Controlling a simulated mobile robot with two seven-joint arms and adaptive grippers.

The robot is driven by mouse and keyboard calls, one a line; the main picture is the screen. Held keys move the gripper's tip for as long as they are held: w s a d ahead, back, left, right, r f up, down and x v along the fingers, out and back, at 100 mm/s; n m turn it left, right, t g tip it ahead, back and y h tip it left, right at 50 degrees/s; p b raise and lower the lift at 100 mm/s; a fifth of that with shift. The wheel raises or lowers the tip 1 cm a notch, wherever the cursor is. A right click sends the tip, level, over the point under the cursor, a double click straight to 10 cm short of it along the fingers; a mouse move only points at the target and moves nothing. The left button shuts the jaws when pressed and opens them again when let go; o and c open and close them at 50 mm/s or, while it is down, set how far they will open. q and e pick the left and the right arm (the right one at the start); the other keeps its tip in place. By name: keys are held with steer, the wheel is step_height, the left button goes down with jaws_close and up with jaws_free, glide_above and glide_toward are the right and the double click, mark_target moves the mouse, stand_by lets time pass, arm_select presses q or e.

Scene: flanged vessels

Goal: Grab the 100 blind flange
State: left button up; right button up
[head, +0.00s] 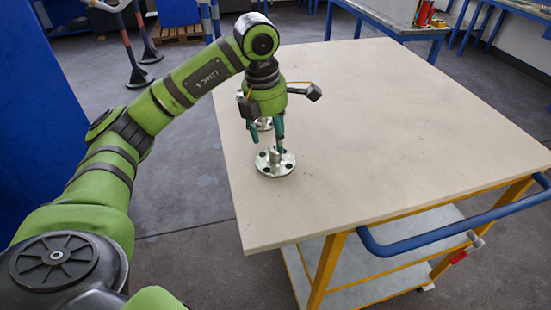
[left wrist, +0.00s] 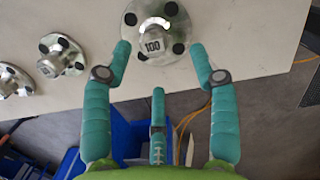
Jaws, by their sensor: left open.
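The 100 blind flange (head: 275,162) is a shiny metal disc with dark bolt holes and a raised middle, lying flat near the table's left edge. In the left wrist view the flange (left wrist: 153,46) shows its "100" label at the top, between the two outer fingers. My left gripper (head: 267,140) is open with its fingers pointing down, just above and behind this flange in the head view. My right gripper is not in view.
Two similar flanges, a middle one (left wrist: 60,56) and one at the left edge (left wrist: 12,82), stand in a row beside it. The table (head: 400,120) is bare to the right. A blue handrail (head: 455,232) runs along its near right side.

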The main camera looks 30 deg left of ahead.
mark_target(275, 148)
arm_select(q)
steer(key=shift+w+f+p, duration=0.1)
steer(key=shift+f+p, duration=0.2)
steer(key=shift+f, duration=0.15)
steer(key=f+p, duration=0.1)
steer(key=w+f, duration=0.1)
steer(key=shift+f+p, duration=0.35)
steer(key=shift+p, duration=0.05)
step_height(275, 148, down, 2)
steer(key=shift+d, duration=0.1)
steer(key=shift+w, duration=0.1)
jaws_close()
steer(key=shift+r, duration=0.1)
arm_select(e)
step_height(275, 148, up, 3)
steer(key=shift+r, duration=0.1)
